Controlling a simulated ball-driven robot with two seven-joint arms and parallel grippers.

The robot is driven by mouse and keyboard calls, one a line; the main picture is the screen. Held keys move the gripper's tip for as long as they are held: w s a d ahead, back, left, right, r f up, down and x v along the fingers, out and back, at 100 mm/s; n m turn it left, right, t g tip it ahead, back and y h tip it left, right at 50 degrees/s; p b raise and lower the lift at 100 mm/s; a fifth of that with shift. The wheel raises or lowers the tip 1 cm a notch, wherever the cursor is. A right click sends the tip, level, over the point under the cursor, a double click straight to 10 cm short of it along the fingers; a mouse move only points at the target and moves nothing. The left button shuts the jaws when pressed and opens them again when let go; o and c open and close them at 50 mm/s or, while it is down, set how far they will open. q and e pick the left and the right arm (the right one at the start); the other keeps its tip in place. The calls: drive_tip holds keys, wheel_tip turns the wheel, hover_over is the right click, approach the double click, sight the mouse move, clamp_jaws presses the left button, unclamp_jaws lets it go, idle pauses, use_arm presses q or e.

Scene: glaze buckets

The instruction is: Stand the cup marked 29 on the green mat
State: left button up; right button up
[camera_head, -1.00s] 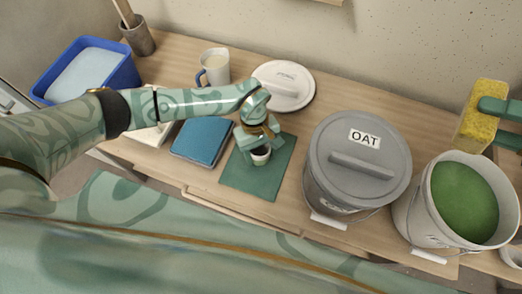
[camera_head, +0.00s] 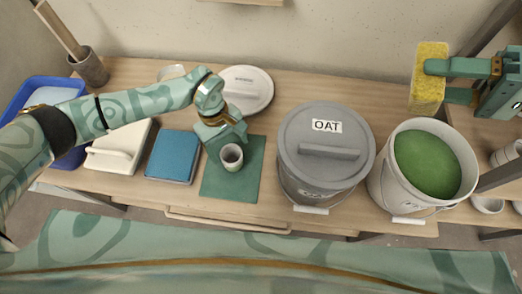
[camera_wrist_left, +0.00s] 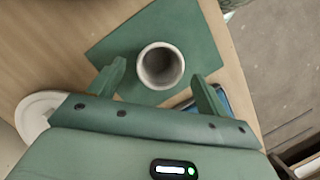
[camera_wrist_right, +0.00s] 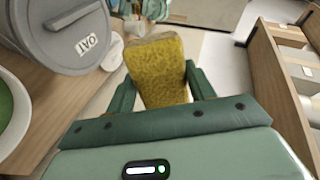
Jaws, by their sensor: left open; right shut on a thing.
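A small grey cup (camera_head: 231,157) stands upright on the green mat (camera_head: 225,187). No number can be read on it. My left gripper (camera_head: 224,143) is just behind the cup in the head view. In the left wrist view its two fingers are apart, with the cup (camera_wrist_left: 160,66) between and a little beyond their tips on the mat (camera_wrist_left: 199,45). My right gripper (camera_head: 447,82) is shut on a yellow sponge (camera_head: 429,78), held up at the right; the sponge also fills the right wrist view (camera_wrist_right: 158,72).
A lidded grey bucket marked OAT (camera_head: 325,150) stands right of the mat, beside an open bucket of green glaze (camera_head: 380,185). A blue book-like block (camera_head: 173,157) lies left of the mat. A white lid (camera_head: 247,90) and partly hidden mug (camera_head: 171,72) are behind.

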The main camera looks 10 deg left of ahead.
use_arm(q)
drive_tip(key=p+v, duration=0.1)
drive_tip(key=v, duration=0.5)
use_arm(e)
drive_tip(key=shift+s+r, duration=0.15)
drive_tip(key=shift+r, duration=0.7)
